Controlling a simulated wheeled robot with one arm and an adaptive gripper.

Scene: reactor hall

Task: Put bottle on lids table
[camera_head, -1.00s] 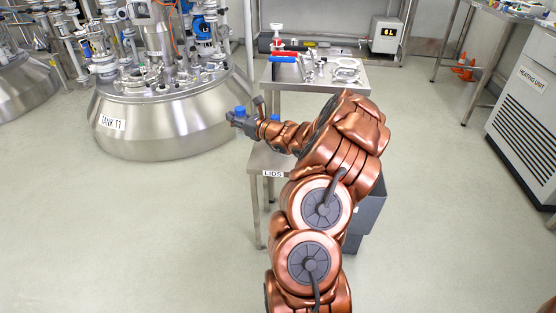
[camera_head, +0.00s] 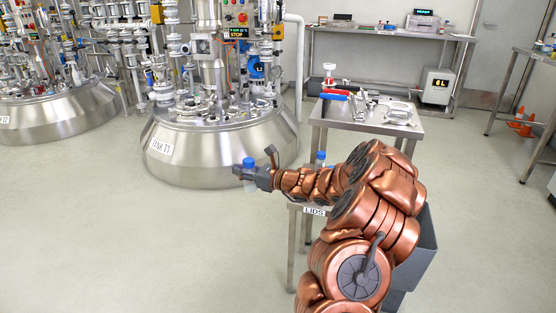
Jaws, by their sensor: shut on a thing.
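My gripper (camera_head: 246,173) is shut on a bottle with a blue cap (camera_head: 249,162). The bottle looks upright, and its pale clear body shows faintly below the fingers. The lids table, with its label "LIDS" (camera_head: 313,211), is right of the gripper and mostly hidden behind my arm. In the picture the bottle lies left of the table's left edge, over the floor in front of tank T1. A second blue cap (camera_head: 320,156) shows just behind my arm; what is under it is hidden.
Steel tank T1 (camera_head: 195,160) stands close behind the gripper. A steel table (camera_head: 365,125) with tools and a red-and-blue item stands behind the lids table. The floor at left is clear.

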